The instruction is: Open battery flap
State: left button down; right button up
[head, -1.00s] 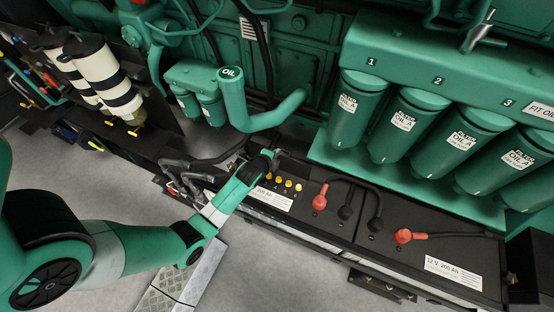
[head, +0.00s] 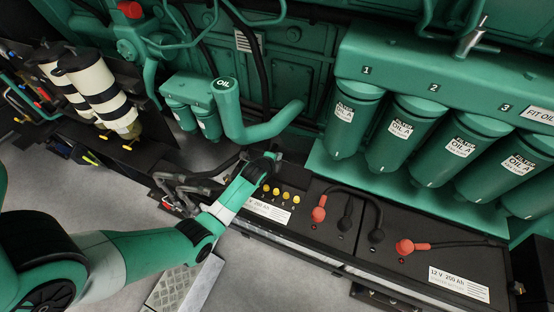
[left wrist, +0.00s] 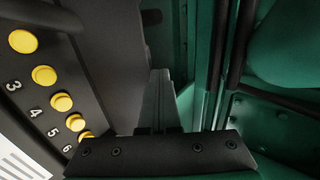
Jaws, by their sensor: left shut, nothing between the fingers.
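Two black batteries stand in a row below the engine: the left battery (head: 325,233) and the right battery (head: 440,262). The left battery's top has a row of yellow caps (head: 281,194) uncovered; the caps, with numbers beside them, also show in the left wrist view (left wrist: 61,102). I cannot make out a separate flap for certain. My left gripper (head: 268,160) is at the left battery's rear left end, behind the caps. In the left wrist view its shut, empty fingers (left wrist: 160,100) point along the gap between the dark battery top and green engine parts. My right gripper is out of view.
Red terminal covers (head: 319,214) and black cables lie on the battery tops. Green oil filters (head: 403,130) overhang behind. A green oil filler pipe (head: 228,110) rises behind my gripper. The grey floor in front is mostly clear.

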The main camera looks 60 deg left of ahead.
pick_arm(q)
jog(key=s+d+r+p, duration=0.1)
jog(key=s+r+p, duration=0.1)
jog(key=r+p, duration=0.2)
jog(key=s+d+r+p, duration=0.2)
jog(key=r+p, duration=0.3)
jog(key=r, duration=0.3)
jog(key=shift+s+d+r, duration=0.2)
jog(key=shift+d+r, duration=0.1)
jog(key=shift+r, duration=0.05)
